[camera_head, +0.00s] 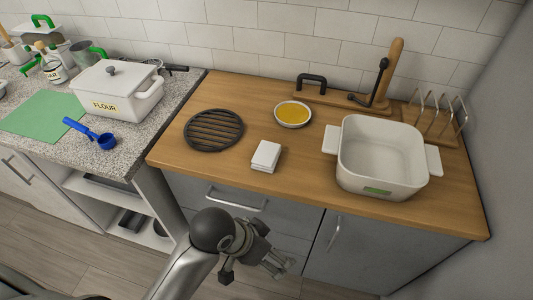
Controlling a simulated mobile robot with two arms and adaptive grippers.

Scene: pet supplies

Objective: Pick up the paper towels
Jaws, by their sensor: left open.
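A small white stack (265,156), which looks like the folded paper towels, lies on the wooden counter (225,92) near its front edge. It is right of a dark round trivet and left of a white pot. My left gripper (256,272) is open and empty. It shows lower in the picture than the stack, in front of the grey cabinet and apart from the stack. Its fingers are partly hidden by its own wrist. My right gripper is not in view.
The dark trivet (214,130), a bowl of yellow contents (293,114) and the white pot (385,186) surround the stack. A wooden rack (440,120) stands at the back right. The speckled counter at left holds a flour canister (112,103) and a blue scoop (105,141).

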